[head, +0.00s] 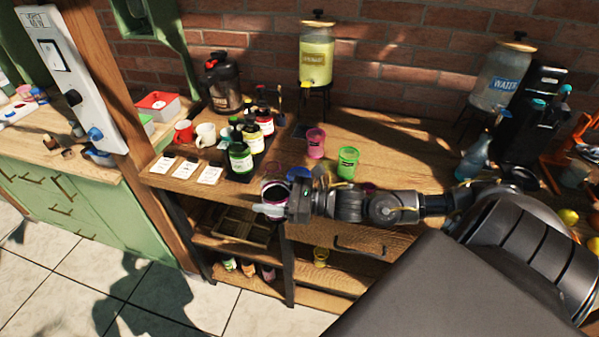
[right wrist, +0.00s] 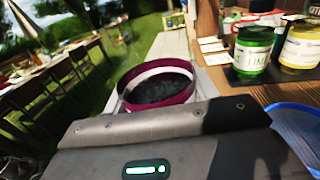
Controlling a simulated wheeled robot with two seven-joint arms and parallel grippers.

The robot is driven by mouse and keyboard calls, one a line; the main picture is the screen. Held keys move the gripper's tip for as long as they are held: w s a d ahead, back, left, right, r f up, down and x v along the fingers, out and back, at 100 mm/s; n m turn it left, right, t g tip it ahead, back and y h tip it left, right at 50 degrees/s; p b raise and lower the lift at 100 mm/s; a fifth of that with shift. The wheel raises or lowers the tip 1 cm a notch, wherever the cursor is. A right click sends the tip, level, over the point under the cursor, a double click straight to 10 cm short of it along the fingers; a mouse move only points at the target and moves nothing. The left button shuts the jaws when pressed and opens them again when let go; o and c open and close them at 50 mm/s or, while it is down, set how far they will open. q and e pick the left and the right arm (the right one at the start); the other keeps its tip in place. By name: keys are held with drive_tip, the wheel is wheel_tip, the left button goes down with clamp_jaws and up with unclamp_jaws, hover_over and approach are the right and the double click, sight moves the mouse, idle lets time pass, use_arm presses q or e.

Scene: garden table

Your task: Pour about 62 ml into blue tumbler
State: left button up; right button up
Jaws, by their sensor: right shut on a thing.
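My right gripper (head: 274,204) reaches in from the right over the front edge of the table. It is shut on a maroon-rimmed cup (head: 272,187). The cup also shows in the right wrist view (right wrist: 158,80), open at the top with a pale inner band and a dark interior; I cannot tell how much liquid it holds. A blue object, apparently the blue tumbler (head: 298,173), stands just behind and right of the gripper, partly hidden by it. Its blue side shows at the right edge of the wrist view (right wrist: 298,122). My left gripper is not in view.
A pink cup (head: 315,143) and a green cup (head: 347,163) stand behind the blue object. Several labelled bottles (head: 241,158) stand on a dark mat to the left, beside white cards (head: 185,170). A lemonade dispenser (head: 316,62) and water dispenser (head: 498,80) are at the back.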

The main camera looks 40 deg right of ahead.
drive_tip(key=shift+d, duration=1.1)
drive_tip(key=shift+f, duration=0.1)
